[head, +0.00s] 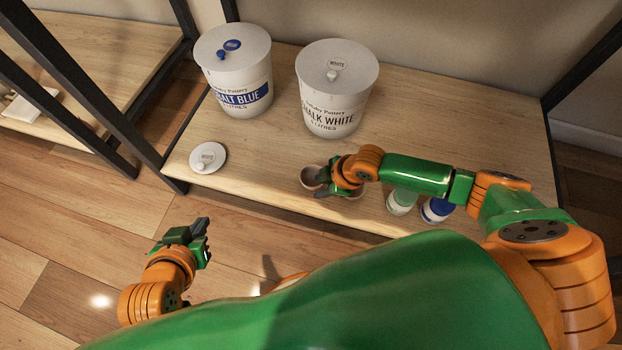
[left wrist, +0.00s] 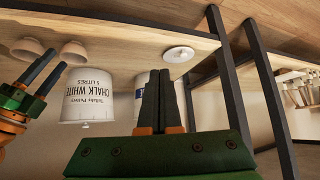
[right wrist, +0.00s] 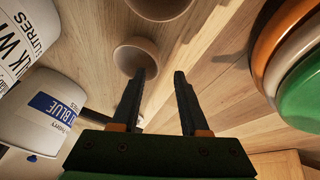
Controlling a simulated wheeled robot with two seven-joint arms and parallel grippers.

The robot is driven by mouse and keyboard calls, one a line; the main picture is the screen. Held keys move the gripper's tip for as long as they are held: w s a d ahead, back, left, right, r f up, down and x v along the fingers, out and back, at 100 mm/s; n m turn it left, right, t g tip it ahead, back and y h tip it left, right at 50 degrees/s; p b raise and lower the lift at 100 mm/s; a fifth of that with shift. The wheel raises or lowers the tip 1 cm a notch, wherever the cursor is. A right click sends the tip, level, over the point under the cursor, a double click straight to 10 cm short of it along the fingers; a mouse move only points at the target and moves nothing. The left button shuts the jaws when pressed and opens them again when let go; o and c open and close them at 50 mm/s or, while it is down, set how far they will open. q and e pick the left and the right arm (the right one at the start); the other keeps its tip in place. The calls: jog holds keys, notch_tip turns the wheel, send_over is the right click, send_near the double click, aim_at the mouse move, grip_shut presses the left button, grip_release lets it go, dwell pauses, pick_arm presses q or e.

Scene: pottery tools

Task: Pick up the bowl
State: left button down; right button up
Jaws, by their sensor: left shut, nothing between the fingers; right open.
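Two small pinkish-brown bowls sit near the shelf's front edge. In the head view, one bowl (head: 309,176) is at the left of my right gripper (head: 321,182), and the other (head: 356,194) is partly hidden behind it. The right wrist view shows a bowl (right wrist: 127,58) by the left finger and another (right wrist: 150,8) cut off at the top. My right gripper (right wrist: 164,74) is open, with one finger overlapping the nearer bowl; I cannot tell whether it touches. Both bowls (left wrist: 28,47) (left wrist: 73,52) show in the left wrist view. My left gripper (head: 205,232) is shut and empty, in front of the shelf.
A white lid (head: 208,158) lies at left. Green (head: 402,202) and blue (head: 437,210) containers stand right of the bowls. Dark posts frame the shelf.

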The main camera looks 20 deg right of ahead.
aim_at(307, 174)
jog(key=shift+w+a+f+b, duration=0.1)
jog(key=shift+w+f+b, duration=0.15)
jog(key=shift+f+b, duration=0.3)
pick_arm(q)
jog(key=w+d+r+t+h+b, duration=0.1)
jog(key=w+d+r+t, duration=0.1)
jog(key=w+r+t, duration=0.3)
jog(key=w+d+r+t+h, duration=0.1)
jog(key=w+r+t, duration=0.15)
jog(key=r, duration=0.45)
pick_arm(e)
jog(key=shift+w+a+f, duration=0.15)
jog(key=shift+w+f, duration=0.2)
jog(key=shift+f, duration=0.25)
jog(key=shift+w+a+f+b, duration=0.15)
jog(key=shift+w+f+b, duration=0.05)
jog(key=shift+f+b, duration=0.3)
jog(key=shift+w+a+f+b, duration=0.2)
jog(key=shift+f+b, duration=0.2)
jog(key=shift+f, duration=0.2)
pick_arm(q)
jog(key=s+d+r+m+t+h, duration=0.1)
jog(key=s+r+t+h, duration=0.3)
jog(key=r+t, duration=0.4)
notch_tip(307, 174, up, 5)
jog(key=shift+f+m, duration=0.1)
jog(key=shift+m, duration=0.3)
pick_arm(e)
grip_shut()
